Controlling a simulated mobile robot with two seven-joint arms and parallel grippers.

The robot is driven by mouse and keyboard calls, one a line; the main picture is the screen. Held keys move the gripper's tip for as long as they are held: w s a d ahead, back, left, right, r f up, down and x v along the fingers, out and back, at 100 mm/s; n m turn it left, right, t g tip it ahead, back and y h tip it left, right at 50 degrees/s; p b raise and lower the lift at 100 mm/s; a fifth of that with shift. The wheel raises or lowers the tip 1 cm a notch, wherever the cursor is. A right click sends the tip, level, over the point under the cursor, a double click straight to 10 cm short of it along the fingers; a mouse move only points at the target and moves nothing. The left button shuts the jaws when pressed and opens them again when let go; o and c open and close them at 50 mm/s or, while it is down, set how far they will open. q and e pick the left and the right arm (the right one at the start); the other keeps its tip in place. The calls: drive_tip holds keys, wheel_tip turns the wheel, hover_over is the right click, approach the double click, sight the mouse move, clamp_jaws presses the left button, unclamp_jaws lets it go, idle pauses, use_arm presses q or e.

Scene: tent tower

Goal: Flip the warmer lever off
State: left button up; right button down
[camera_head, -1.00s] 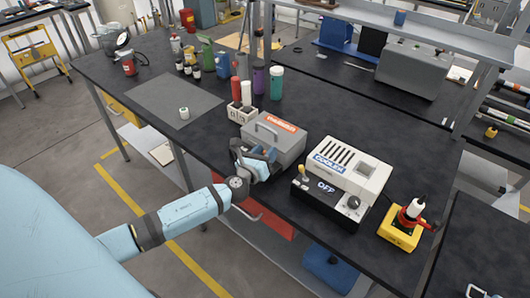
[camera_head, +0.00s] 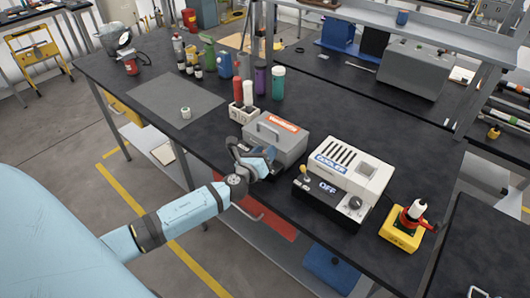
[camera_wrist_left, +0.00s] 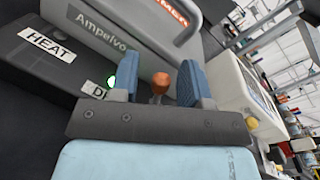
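The warmer (camera_head: 275,137) is a grey box with an orange label and a handle on top, standing on the dark bench; its grey body also shows in the left wrist view (camera_wrist_left: 130,38). Its lever has an orange knob (camera_wrist_left: 161,82) in the left wrist view, where a green light (camera_wrist_left: 111,81) glows to the left of it. My left gripper (camera_head: 262,160) is at the warmer's front. In the left wrist view its blue fingers (camera_wrist_left: 157,80) are open, one on each side of the knob, with gaps visible. The gripper hides the lever in the head view. My right gripper is out of view.
A white cooler (camera_head: 346,170) with an "OFF" display stands close to the right of the warmer. A yellow-based device (camera_head: 401,234) is farther right. A small holder (camera_head: 243,113) and several bottles stand behind the warmer. A grey mat (camera_head: 160,97) lies left.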

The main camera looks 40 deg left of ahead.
use_arm(q)
drive_tip(key=s+d+b, duration=0.1)
drive_tip(key=s+b, duration=0.1)
drive_tip(key=s, duration=1.1)
drive_tip(key=shift+s+r, duration=0.25)
drive_tip(key=shift+s, duration=0.15)
drive_tip(key=shift+d, duration=0.1)
drive_tip(key=s+d+f+n+g+h+p, duration=0.2)
drive_tip(key=s+d+n, duration=0.4)
drive_tip(key=n, duration=0.7)
drive_tip(key=s+d+f+n+g+h+p, duration=0.2)
drive_tip(key=s+d+f+n+g+p, duration=0.2)
drive_tip(key=d+n, duration=0.6)
drive_tip(key=s+f+n+p, duration=0.1)
drive_tip(key=s+f+n, duration=0.1)
drive_tip(key=s+n, duration=0.1)
drive_tip(key=shift+s+d+n+g+h, duration=0.2)
drive_tip(key=shift+d+n+g+h, duration=0.1)
drive_tip(key=shift+d+h, duration=0.1)
